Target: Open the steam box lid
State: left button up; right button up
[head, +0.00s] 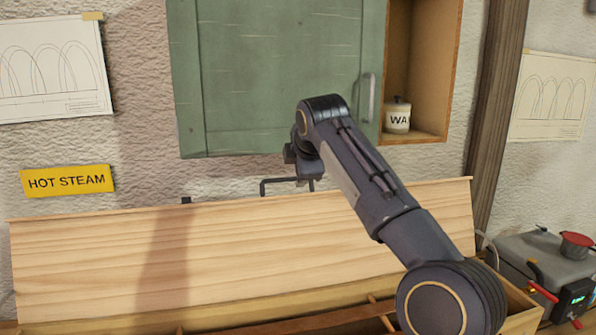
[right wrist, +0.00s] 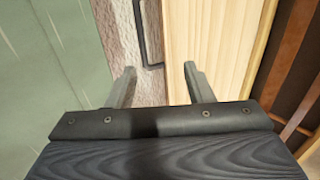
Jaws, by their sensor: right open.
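The steam box lid (head: 200,255) is a long pale wooden board. It stands raised and steeply tilted at the back of the box, near the wall, with the box (head: 505,322) open below it. A black bar handle (head: 275,181) shows just above the lid's top edge. My right gripper (head: 303,172) is at that edge, close to the handle. In the right wrist view its two fingers (right wrist: 160,85) are apart and empty, with the handle (right wrist: 146,40) beyond them and the lid (right wrist: 212,45) to the right. My left gripper is not in view.
Brown laths (right wrist: 292,60) lie inside the box. A green cabinet (head: 270,75) hangs on the wall above, beside a shelf with a white pot (head: 397,117). A grey boiler (head: 535,262) with a red cap stands at the right. A yellow HOT STEAM sign (head: 67,181) is at the left.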

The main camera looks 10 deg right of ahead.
jog(key=s+r+b, duration=0.2)
jog(key=s+b, duration=0.3)
jog(key=s, duration=0.9)
